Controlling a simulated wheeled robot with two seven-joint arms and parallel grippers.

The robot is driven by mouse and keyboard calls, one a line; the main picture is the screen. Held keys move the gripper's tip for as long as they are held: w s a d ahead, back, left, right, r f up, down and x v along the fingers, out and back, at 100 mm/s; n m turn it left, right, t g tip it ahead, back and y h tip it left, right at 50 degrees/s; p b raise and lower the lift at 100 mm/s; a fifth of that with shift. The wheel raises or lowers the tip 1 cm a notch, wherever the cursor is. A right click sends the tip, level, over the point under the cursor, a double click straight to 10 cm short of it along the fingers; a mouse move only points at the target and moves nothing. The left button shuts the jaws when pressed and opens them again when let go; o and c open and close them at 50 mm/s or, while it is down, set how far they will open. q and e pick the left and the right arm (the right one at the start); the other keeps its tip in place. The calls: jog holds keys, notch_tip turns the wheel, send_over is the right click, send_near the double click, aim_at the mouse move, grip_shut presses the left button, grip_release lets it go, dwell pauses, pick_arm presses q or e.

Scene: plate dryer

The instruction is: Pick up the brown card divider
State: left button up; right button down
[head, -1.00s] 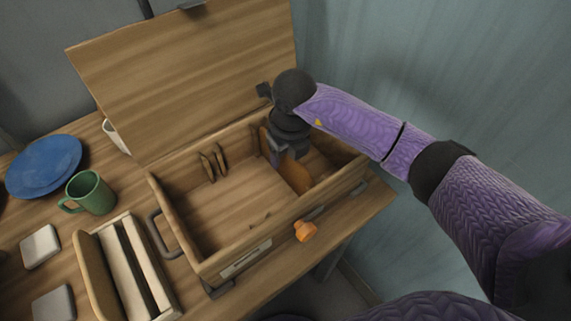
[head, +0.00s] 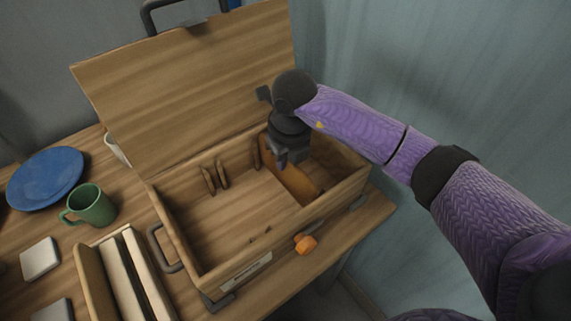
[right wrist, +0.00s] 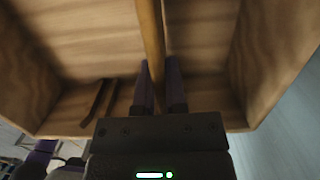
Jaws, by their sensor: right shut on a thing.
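The brown card divider (head: 301,187) stands in the right part of the open wooden box (head: 222,259), running from its back wall toward the front. My right gripper (head: 284,160) reaches down into the box and is shut on the divider's upper edge. In the right wrist view, the divider (right wrist: 152,42) shows as a thin strip between the two fingers (right wrist: 159,82). Whether its lower edge touches the box floor cannot be told. My left gripper is not in view.
The raised lid (head: 190,85) stands behind the box. To the left are a green mug (head: 92,206), a blue plate (head: 45,178) and a slotted holder (head: 125,275). A wall is close on the right.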

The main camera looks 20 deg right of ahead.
notch_tip(320, 180, up, 16)
jog(key=p, duration=0.2)
jog(key=shift+f, duration=0.2)
